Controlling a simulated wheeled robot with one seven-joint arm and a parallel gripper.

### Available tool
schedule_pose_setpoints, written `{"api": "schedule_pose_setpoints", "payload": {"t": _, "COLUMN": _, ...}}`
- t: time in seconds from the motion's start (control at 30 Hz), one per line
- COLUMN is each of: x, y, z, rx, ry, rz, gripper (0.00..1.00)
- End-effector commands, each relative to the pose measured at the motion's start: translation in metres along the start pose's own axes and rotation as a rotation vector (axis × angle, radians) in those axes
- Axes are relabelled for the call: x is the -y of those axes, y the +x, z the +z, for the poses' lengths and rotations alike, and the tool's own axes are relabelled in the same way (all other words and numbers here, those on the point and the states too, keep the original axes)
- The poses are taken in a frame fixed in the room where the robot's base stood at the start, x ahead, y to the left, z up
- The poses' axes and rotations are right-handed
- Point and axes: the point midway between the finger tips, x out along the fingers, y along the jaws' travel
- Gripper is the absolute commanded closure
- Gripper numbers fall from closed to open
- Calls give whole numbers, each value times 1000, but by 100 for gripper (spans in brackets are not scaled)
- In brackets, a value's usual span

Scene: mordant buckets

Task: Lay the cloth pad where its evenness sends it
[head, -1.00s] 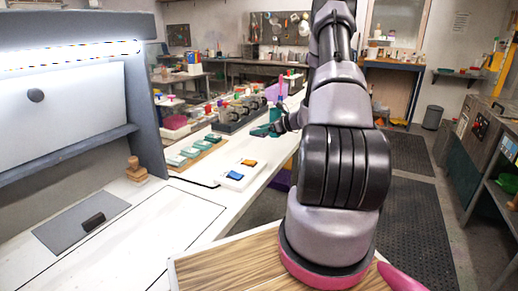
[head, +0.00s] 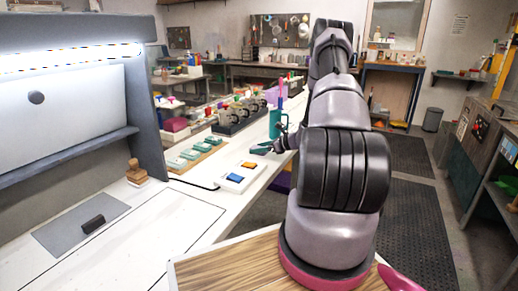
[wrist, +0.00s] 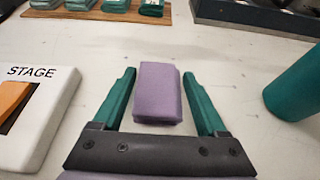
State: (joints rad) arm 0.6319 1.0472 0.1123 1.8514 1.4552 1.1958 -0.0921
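A lavender cloth pad (wrist: 158,92) lies on the white counter in the wrist view, between the two teal fingers of my gripper (wrist: 159,74). My gripper (head: 262,148) is low over the counter in the head view, where I cannot make out the pad. A white block marked STAGE (wrist: 58,128) is left of the gripper, with an orange insert.
A teal cup (wrist: 298,88) stands close at right; it also shows in the head view (head: 275,125). A wooden board (head: 178,169) with several green pads and a dark rack (head: 228,128) lie beyond. A wooden stamp (head: 135,174) and grey plate (head: 60,238) are nearer.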

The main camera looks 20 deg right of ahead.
Motion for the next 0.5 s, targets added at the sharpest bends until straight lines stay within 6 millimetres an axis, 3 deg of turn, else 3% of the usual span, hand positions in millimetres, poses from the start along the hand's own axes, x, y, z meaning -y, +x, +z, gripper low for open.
{"api": "schedule_pose_setpoints", "payload": {"t": 0.4, "x": 0, "y": -2, "z": 4, "rx": 0, "ry": -1, "rz": 0, "gripper": 5}}
{"api": "schedule_pose_setpoints", "payload": {"t": 0.5, "x": 1, "y": -13, "z": 3, "rx": -1, "ry": 0, "rz": -2, "gripper": 5}}
